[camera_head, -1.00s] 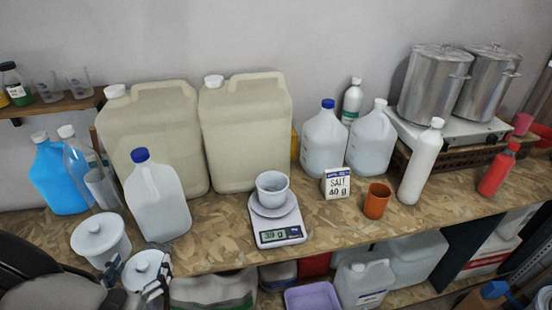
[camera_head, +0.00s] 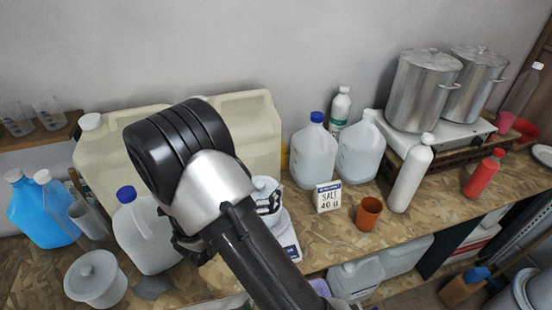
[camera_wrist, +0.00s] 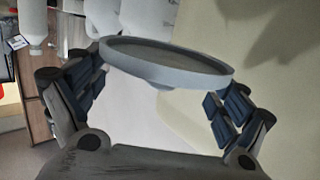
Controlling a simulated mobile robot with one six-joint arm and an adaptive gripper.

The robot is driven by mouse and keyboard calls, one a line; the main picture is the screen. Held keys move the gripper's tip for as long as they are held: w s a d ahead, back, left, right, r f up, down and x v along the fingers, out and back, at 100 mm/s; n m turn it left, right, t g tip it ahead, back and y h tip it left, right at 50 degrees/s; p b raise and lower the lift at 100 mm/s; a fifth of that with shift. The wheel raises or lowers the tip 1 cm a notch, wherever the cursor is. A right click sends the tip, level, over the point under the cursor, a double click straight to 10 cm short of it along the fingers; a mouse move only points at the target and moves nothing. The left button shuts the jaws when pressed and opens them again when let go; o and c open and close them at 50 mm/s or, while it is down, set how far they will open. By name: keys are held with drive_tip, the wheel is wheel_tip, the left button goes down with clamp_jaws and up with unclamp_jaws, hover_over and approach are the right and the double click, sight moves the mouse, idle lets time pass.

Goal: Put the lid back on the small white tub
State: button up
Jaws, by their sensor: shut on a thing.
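A round pale grey lid (camera_wrist: 165,68) spans the space between my gripper's fingers (camera_wrist: 156,88) in the wrist view, with a small knob on its near side. My gripper is shut on it. In the head view, my gripper (camera_head: 268,203) is over the scale area, mostly behind my arm. White material shows among the fingers there; I cannot tell how much is lid and how much is the small white tub. The tub is not clearly visible, and any gap between lid and tub is hidden. The kitchen scale (camera_head: 287,240) is partly covered by my arm.
A white lidded tub (camera_head: 95,280) stands at the front left, beside a blue-capped jug (camera_head: 145,240). Large beige canisters (camera_head: 255,130) stand behind my arm. A salt box (camera_head: 327,198) and an orange cup (camera_head: 369,213) stand right of the scale.

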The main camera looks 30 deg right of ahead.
sight(264, 195)
drive_tip(key=shift+w+d+r, duration=0.1)
drive_tip(key=shift+d+r, duration=0.1)
drive_tip(key=shift+d, duration=0.25)
drive_tip(key=shift+w+d+r, duration=0.1)
drive_tip(key=shift+d+r, duration=0.05)
drive_tip(key=shift+d, duration=0.3)
drive_tip(key=shift+s+a+f+b, duration=0.1)
drive_tip(key=shift+a+f+b, duration=0.15)
drive_tip(key=shift+f+b, duration=2.15)
drive_tip(key=shift+f, duration=0.8)
drive_tip(key=shift+f, duration=0.1)
drive_tip(key=o, duration=0.5)
